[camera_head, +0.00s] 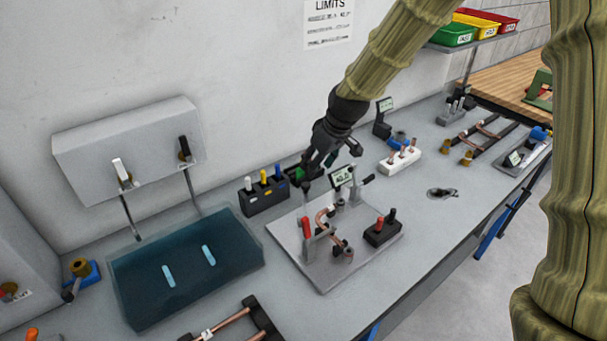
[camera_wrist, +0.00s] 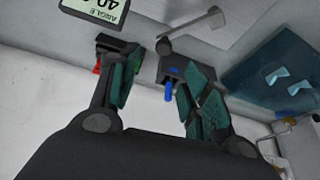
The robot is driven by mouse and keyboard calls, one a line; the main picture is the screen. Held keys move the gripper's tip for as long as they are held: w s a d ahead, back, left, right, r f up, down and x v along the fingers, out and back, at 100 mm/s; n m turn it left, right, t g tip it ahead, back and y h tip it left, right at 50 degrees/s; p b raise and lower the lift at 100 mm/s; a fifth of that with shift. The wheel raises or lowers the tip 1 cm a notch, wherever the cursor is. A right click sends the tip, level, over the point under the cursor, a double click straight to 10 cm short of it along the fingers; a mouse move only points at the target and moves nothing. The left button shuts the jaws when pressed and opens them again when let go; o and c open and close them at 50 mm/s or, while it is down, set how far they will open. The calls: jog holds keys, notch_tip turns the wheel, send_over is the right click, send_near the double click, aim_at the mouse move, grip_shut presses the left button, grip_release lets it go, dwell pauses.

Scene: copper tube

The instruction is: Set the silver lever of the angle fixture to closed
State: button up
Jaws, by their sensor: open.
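The angle fixture is a grey plate (camera_head: 310,262) on the bench with a bent copper tube (camera_head: 322,218), a red-handled lever (camera_head: 306,229) and a small angle display (camera_head: 342,176). The display (camera_wrist: 97,8) also shows in the wrist view, partly cut off. A grey, silver-looking lever (camera_wrist: 190,33) with a round end lies just beyond my fingers in the wrist view; its exact setting is hard to tell. My gripper (camera_head: 328,163) is above the back edge of the plate. In the wrist view my gripper (camera_wrist: 152,65) is open with nothing between the fingers.
A dark rack (camera_head: 264,200) with several coloured handles stands left of the plate, near my gripper. A dark blue tray (camera_head: 190,270) lies further left. A small black block (camera_head: 382,234) with red and black knobs sits on the plate's right. A white block (camera_head: 400,159) stands behind right.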

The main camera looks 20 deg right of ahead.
jog(key=s, duration=0.2)
jog(key=p, duration=0.2)
send_over(307, 185)
jog(key=s, duration=0.1)
jog(key=f, duration=0.5)
jog(key=shift+s+d, duration=0.15)
jog(key=shift+d, duration=0.25)
jog(key=shift+f, duration=0.45)
jog(key=shift+s+a+f+p, duration=0.1)
jog(key=shift+f+p, duration=0.2)
jog(key=shift+f, duration=0.4)
jog(key=shift+w+a+f+p, duration=0.2)
jog(key=shift+w+f+p, duration=0.1)
jog(key=shift+w+f, duration=0.55)
jog(key=shift+s, duration=0.4)
jog(key=shift+w+f, duration=0.15)
jog(key=shift+c, duration=1.3)
grip_shut()
